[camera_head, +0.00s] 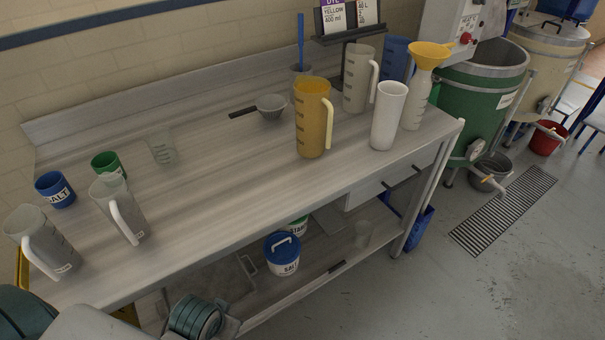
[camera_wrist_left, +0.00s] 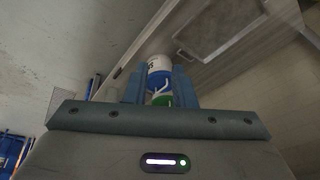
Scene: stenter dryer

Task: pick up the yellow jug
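The yellow jug (camera_head: 311,118) stands upright on the grey worktop (camera_head: 215,185), right of the middle in the head view. It is translucent amber with dark marks, and its pale yellow handle faces right. Nothing holds it. My left arm shows at the bottom left of the head view, well away from the jug, with its fingers out of that picture. In the left wrist view my left gripper (camera_wrist_left: 159,88) has its two blue fingers apart and nothing gripped. The blue and white SALT bucket on the lower shelf shows beyond them. My right gripper is in neither view.
A clear jug (camera_head: 359,80) and a white jug (camera_head: 388,116) stand close right of the yellow jug. A strainer (camera_head: 270,107) lies to its left. Other jugs (camera_head: 117,208) and a blue SALT cup (camera_head: 55,189) stand at the left. The worktop before the yellow jug is clear.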

